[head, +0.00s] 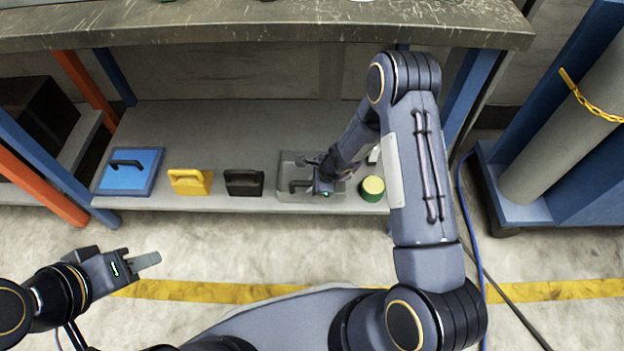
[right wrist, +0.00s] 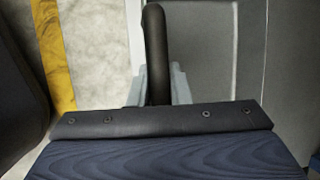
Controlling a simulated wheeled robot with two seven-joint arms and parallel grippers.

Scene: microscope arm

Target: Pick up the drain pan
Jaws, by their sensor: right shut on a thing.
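The drain pan looks like a shallow grey tray (head: 287,167) with a black handle, on the lower shelf. My right gripper (head: 305,187) reaches over it from the right and is shut on the black handle. In the right wrist view the handle (right wrist: 154,45) stands between the two grey fingers, with the grey pan surface (right wrist: 208,60) beside it. Whether the pan is clear of the shelf cannot be told. My left gripper (head: 148,260) is over the floor in front of the shelf, empty, its fingers seen edge-on.
On the lower shelf (head: 240,130), left of the pan, are a black-handled item (head: 243,182), a yellow one (head: 190,181) and a blue tray (head: 128,171). A green can with a yellow top (head: 372,188) stands close right. The worktop (head: 260,27) overhangs the shelf.

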